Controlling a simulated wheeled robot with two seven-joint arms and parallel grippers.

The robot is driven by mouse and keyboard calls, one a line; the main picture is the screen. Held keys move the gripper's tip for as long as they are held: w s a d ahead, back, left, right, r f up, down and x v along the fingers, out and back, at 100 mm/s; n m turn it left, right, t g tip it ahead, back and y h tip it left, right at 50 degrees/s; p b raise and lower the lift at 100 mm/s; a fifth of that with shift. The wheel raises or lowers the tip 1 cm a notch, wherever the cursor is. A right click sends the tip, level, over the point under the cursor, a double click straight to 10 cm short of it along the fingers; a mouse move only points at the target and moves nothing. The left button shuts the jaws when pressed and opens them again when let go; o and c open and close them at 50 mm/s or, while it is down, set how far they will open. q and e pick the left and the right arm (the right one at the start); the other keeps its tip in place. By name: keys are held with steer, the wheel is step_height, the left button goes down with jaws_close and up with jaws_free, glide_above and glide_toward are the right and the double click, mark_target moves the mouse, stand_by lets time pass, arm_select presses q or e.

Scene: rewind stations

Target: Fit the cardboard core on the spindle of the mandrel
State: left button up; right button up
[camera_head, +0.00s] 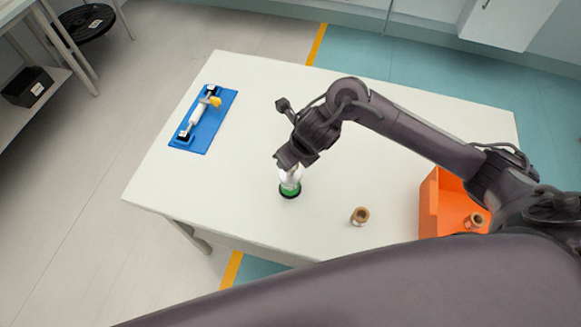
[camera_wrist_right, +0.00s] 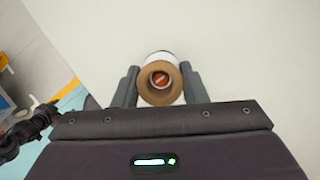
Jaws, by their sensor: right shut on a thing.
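My right gripper (camera_head: 289,169) reaches down over the left-middle of the white table. It is shut on a cardboard core (camera_wrist_right: 161,98), whose brown ring end faces the camera between the two fingers in the right wrist view. In the head view a white and green upright piece with a dark round base (camera_head: 290,189) shows right under the fingers; I cannot tell where the core ends and any spindle begins. A reddish spot shows inside the ring. A blue plate (camera_head: 216,118) with a white roller and yellow part lies at the table's far left. My left gripper is not in view.
A second brown core (camera_head: 360,216) stands on the table (camera_head: 250,75) near its front edge. An orange bin (camera_head: 429,208) at the right holds another core (camera_head: 476,220). A black box (camera_head: 27,87) rests on a shelf at the far left. The table's middle is clear.

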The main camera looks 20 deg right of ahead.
steer(key=shift+f, duration=2.4)
steer(key=shift+f+b, duration=0.15)
steer(key=shift+b, duration=0.25)
steer(key=o, duration=0.9)
steer(key=shift+o, duration=0.2)
steer(key=shift+r, duration=0.25)
steer(key=p+v, duration=0.2)
steer(key=v, duration=1)
